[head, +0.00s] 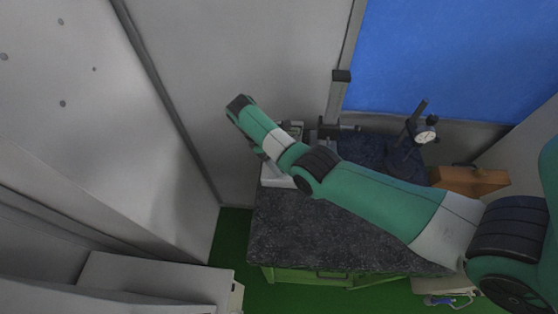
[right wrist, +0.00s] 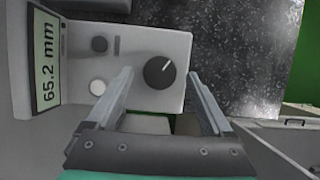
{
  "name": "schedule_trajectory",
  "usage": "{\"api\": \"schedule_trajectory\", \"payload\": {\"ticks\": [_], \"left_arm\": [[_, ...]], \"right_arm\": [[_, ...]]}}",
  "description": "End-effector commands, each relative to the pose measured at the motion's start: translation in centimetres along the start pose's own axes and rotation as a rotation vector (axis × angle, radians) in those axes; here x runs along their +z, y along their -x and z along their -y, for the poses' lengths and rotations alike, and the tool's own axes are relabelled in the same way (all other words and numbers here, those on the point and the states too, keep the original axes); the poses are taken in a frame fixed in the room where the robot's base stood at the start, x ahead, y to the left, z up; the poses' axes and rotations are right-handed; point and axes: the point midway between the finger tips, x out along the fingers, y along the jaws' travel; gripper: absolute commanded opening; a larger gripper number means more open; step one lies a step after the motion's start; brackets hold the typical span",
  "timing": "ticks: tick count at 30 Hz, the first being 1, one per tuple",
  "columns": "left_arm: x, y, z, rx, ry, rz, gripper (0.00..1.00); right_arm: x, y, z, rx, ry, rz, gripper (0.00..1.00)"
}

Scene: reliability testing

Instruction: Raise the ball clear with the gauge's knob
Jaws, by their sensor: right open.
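The gauge (right wrist: 140,42) is a light grey box with a lit display (right wrist: 46,66) that reads 65.2 mm. A round dark knob (right wrist: 159,71) with a white pointer line stands on its face. My right gripper (right wrist: 160,76) is open, and its fingertips show on either side of the knob with visible gaps. I cannot tell how far the fingertips are above the gauge face. In the head view the pale gauge (head: 277,180) is mostly hidden under my right arm. I cannot make out the ball in either view. My left gripper is not in view.
The gauge is at the left end of a dark speckled bench top (head: 330,235). A dial indicator on a stand (head: 425,133) and a brown wooden box (head: 470,181) are at the right. A grey wall rises behind. The bench front is clear.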

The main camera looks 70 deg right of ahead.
Motion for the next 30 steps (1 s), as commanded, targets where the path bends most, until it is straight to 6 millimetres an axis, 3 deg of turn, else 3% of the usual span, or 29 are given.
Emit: {"api": "schedule_trajectory", "payload": {"ticks": [6,13,18,26,30], "left_arm": [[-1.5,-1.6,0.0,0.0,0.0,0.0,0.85],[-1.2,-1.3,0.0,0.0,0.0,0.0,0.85],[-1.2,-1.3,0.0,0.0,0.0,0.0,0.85],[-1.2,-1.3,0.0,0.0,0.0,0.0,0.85],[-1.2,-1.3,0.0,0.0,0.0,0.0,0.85]], "right_arm": [[0.2,5.6,0.0,0.003,0.002,-0.001,0.85],[0.0,9.5,-0.1,0.009,0.0,0.003,0.85],[0.0,10.5,0.0,0.009,0.001,0.005,0.85],[0.1,10.6,0.0,0.009,0.008,0.005,0.85],[0.1,10.5,0.0,0.008,0.171,0.006,0.85]]}}
